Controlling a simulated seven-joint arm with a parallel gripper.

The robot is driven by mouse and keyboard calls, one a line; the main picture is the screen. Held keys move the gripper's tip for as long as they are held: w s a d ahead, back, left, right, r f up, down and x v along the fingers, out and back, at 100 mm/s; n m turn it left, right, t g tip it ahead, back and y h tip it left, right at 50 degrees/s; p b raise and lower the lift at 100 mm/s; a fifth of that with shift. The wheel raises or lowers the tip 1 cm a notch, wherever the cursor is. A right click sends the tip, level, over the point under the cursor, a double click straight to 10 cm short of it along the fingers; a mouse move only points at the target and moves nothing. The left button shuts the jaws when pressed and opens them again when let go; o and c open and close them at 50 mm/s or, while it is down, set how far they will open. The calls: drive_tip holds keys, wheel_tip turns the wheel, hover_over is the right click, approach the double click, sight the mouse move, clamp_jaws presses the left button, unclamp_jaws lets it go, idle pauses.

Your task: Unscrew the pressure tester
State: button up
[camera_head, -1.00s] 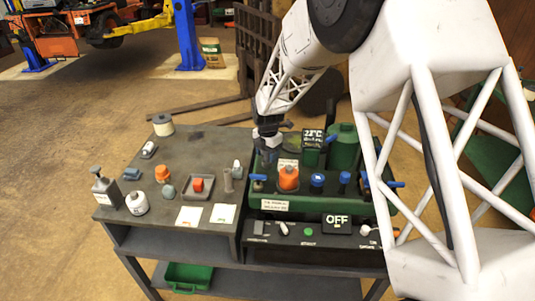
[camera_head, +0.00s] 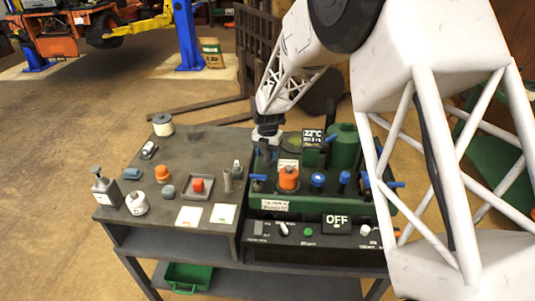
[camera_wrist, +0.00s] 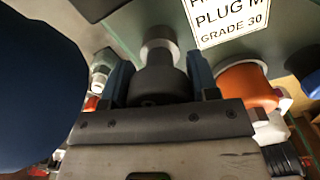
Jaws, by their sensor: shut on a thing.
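The pressure tester appears to be the grey stepped cylinder (camera_wrist: 157,78) in the wrist view, with a wide dark body and a narrower, paler end. My gripper (camera_wrist: 160,68) has its two blue fingers on either side of it and is shut on it. In the head view my gripper (camera_head: 267,142) is at the back left of the green machine (camera_head: 310,206), pointing down. The tester is mostly hidden behind the gripper there. I cannot tell how far its thread sits in the machine.
An orange cap (camera_head: 288,178) and blue-topped fittings (camera_head: 317,180) stand close on the machine. A display reading 22°C (camera_head: 313,138) and a green cylinder (camera_head: 343,147) are to the right. The grey bench (camera_head: 190,150) at left carries several small items. A panel reads OFF (camera_head: 337,219).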

drive_tip(key=shift+r, duration=0.3)
drive_tip(key=shift+r, duration=0.35)
drive_tip(key=shift+r, duration=0.35)
drive_tip(key=shift+r, duration=0.3)
drive_tip(key=shift+r, duration=0.2)
drive_tip(key=shift+r, duration=2.4)
